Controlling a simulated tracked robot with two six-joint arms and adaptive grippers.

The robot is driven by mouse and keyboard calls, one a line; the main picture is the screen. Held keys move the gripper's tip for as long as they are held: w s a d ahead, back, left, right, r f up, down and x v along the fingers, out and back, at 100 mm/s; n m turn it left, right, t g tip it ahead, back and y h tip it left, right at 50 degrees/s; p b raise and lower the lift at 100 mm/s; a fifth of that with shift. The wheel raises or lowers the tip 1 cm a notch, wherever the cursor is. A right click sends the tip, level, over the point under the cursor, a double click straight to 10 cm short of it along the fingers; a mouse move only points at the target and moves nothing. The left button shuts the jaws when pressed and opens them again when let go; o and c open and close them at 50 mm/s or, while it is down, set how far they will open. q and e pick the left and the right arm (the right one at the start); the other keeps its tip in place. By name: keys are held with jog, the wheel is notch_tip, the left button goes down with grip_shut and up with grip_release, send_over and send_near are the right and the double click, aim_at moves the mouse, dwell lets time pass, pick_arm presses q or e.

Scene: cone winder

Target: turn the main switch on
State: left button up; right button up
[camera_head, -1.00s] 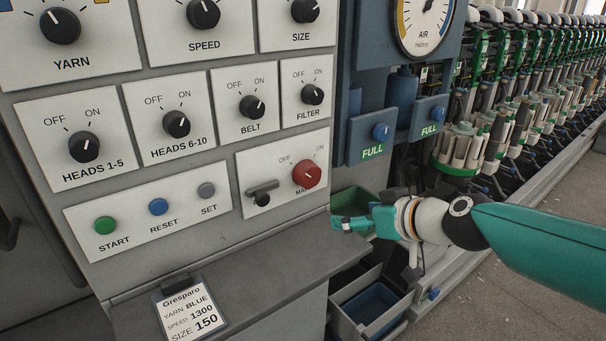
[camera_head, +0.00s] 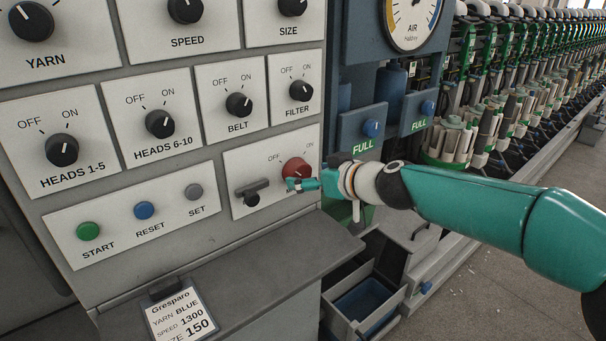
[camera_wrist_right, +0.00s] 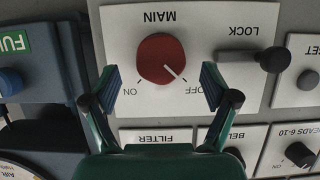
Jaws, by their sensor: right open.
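The main switch is a red round knob (camera_head: 297,169) on a white plate at the lower right of the panel. In the right wrist view, which is upside down, the knob (camera_wrist_right: 162,58) shows whole and its white mark points at OFF. My right gripper (camera_head: 302,185) is in front of the knob and covers its lower part in the head view. In the wrist view the open fingers (camera_wrist_right: 161,84) stand one on each side of the knob's near edge, with gaps to it. Whether they reach its depth I cannot tell. My left gripper is not in view.
A dark LOCK lever (camera_head: 251,192) sits beside the knob, close to one finger in the wrist view (camera_wrist_right: 255,57). A grey ledge (camera_head: 250,255) juts out below. Blue boxes marked FULL (camera_head: 362,130) are to the right, and an open drawer (camera_head: 365,305) is below.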

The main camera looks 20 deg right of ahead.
aim_at(303, 175)
jog(key=shift+x, duration=1.7)
jog(key=c, duration=1.2)
jog(key=shift+o, duration=0.2)
